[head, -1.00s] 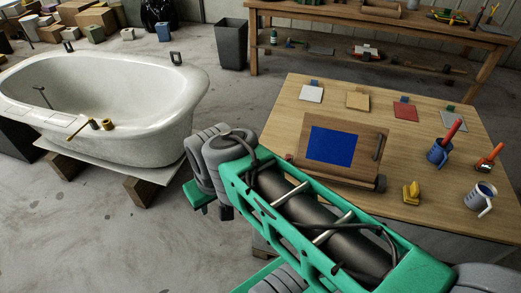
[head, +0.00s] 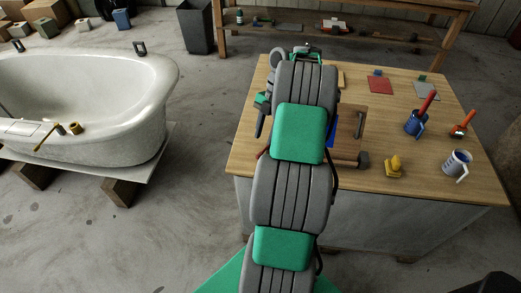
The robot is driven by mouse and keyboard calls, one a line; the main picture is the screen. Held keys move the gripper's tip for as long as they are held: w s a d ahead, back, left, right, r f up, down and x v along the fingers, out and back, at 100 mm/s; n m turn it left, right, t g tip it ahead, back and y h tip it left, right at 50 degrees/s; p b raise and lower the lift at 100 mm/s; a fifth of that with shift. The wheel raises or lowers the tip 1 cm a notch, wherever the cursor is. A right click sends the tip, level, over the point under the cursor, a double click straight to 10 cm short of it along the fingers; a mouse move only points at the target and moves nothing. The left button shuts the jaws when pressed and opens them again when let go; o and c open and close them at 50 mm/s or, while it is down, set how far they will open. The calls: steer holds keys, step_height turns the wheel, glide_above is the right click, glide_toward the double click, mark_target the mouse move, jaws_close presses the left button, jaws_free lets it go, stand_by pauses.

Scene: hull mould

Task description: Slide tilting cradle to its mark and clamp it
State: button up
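I cannot tell for certain which thing is the tilting cradle. A wooden board (head: 348,133) with a dark handle (head: 360,123) lies on the workbench (head: 440,180), mostly behind my arm. Only a sliver of its blue panel (head: 331,134) shows. A dark grey knob or clamp-like part (head: 362,160) is at its near right corner. A white tub-shaped hull (head: 100,110) stands on a pale board (head: 152,160) at the left. My arm reaches away over the bench's left part. Green and grey parts (head: 305,52) show at its far end; the fingers cannot be made out.
On the bench are a red tile (head: 380,85), a grey tile (head: 426,91), a blue mug (head: 415,124), an orange-handled tool (head: 462,126), a yellow object (head: 394,167) and a white-and-blue mug (head: 457,164). A dark bin (head: 195,27) stands behind. Floor between hull and bench is clear.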

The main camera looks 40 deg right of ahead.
mark_target(265, 150)
steer(key=b+x, duration=0.1)
steer(key=x, duration=0.5)
steer(key=shift+c, duration=0.5)
jaws_close()
stand_by(0.8)
